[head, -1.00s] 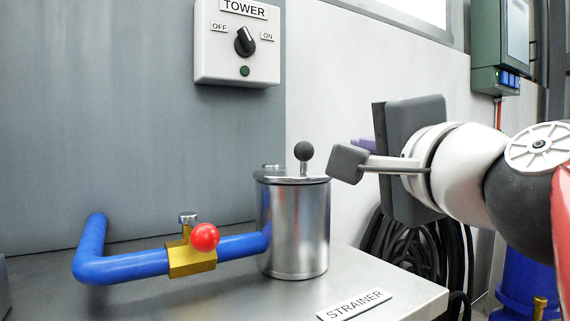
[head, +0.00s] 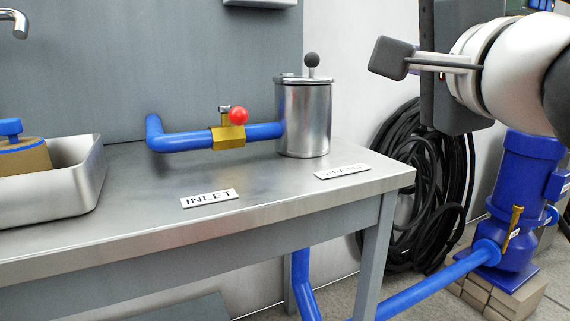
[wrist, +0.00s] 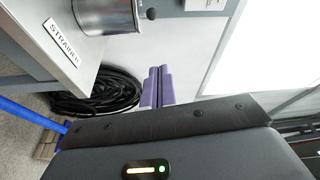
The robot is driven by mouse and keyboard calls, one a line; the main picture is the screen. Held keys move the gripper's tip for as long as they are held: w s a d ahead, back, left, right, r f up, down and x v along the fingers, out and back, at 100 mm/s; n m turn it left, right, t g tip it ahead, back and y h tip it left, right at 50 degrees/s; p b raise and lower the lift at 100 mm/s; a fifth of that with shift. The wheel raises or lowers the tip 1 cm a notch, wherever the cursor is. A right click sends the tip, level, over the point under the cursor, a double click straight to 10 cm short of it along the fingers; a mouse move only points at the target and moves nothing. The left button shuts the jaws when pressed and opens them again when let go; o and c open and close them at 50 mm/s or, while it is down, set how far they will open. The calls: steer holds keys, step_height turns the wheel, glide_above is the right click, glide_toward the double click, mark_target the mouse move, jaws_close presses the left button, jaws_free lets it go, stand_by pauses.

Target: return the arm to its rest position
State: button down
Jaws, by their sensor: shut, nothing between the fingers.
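My gripper (head: 392,58) is at the upper right of the head view, raised in the air to the right of the strainer canister and apart from it. Its fingers are shut and hold nothing. In the wrist view the purple fingers (wrist: 157,88) lie side by side with nothing between them. The white and black links of my arm run off the right edge of the head view.
The steel strainer canister (head: 303,120) stands on the metal table (head: 130,235), joined to a blue pipe with a red-knobbed valve (head: 229,133). A steel basin (head: 85,185) is at left. Coiled black hose (head: 437,165) and a blue pump (head: 525,190) are below my arm.

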step_height(320, 180, down, 18)
steer(key=n+g+p, duration=0.6)
steer(key=n+g, duration=0.1)
steer(key=s+d+f+n+g+h+p, duration=0.1)
steer(key=s+f+n+g+p, duration=0.1)
steer(key=f, duration=0.5)
steer(key=s+d+f+n+g+h+p, duration=0.1)
steer(key=s+f+n+g+h+p, duration=0.1)
steer(key=f, duration=0.5)
steer(key=s+n+g, duration=0.1)
steer(key=s+n, duration=0.1)
steer(key=n, duration=0.1)
steer(key=shift+s+f+g, duration=0.2)
steer(key=shift+s+g, duration=0.15)
steer(key=shift+g, duration=0.05)
